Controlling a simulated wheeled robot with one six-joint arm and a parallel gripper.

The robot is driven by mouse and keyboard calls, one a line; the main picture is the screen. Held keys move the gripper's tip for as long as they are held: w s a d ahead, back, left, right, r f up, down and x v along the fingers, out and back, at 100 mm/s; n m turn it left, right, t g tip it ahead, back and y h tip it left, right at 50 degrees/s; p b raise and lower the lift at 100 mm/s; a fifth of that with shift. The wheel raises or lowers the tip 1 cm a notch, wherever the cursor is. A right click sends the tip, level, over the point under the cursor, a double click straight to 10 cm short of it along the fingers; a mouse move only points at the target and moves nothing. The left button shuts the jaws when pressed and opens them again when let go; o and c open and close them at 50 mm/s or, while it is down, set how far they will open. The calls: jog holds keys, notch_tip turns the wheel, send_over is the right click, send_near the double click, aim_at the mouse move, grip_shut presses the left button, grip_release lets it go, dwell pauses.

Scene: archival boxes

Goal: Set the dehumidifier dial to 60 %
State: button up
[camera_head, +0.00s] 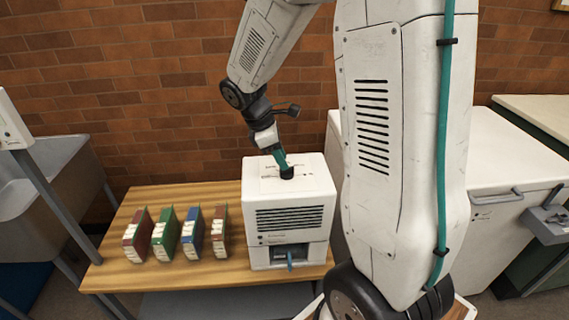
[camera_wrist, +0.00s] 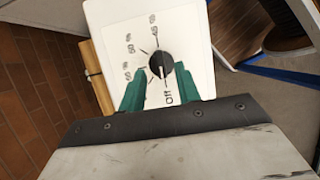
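The dehumidifier (camera_head: 290,205) is a white box with dark front vents, standing on the wooden table. Its black round dial (camera_head: 287,173) is on the top face. In the wrist view the dial (camera_wrist: 161,67) has a white pointer line that points towards the "Off" mark (camera_wrist: 168,97). Several percent marks run round the dial's left and upper side; their figures are too small to read surely. My gripper (camera_wrist: 160,76) reaches down to the dial, with its teal fingers apart, one on either side of it. I cannot tell whether the fingertips touch it.
Several coloured archival boxes, such as the green one (camera_head: 167,233), stand in a row left of the dehumidifier on the wooden table (camera_head: 190,272). A blue tab (camera_head: 290,258) sticks out low on the dehumidifier's front. A white cabinet (camera_head: 500,160) stands at the right.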

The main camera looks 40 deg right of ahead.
aim_at(287, 172)
jog(key=shift+x, duration=1.45)
grip_shut()
jog(key=shift+m, duration=0.3)
jog(key=m+g+y, duration=0.1)
jog(key=m, duration=0.2)
jog(key=shift+d, duration=0.15)
jog(key=shift+w+m+g+y, duration=0.15)
jog(key=shift+m+y, duration=0.3)
jog(key=shift+m, duration=0.8)
jog(key=shift+s+m+g+y, duration=0.15)
jog(key=shift+m+y, duration=0.3)
jog(key=shift+m, duration=0.8)
jog(key=shift+w, duration=0.1)
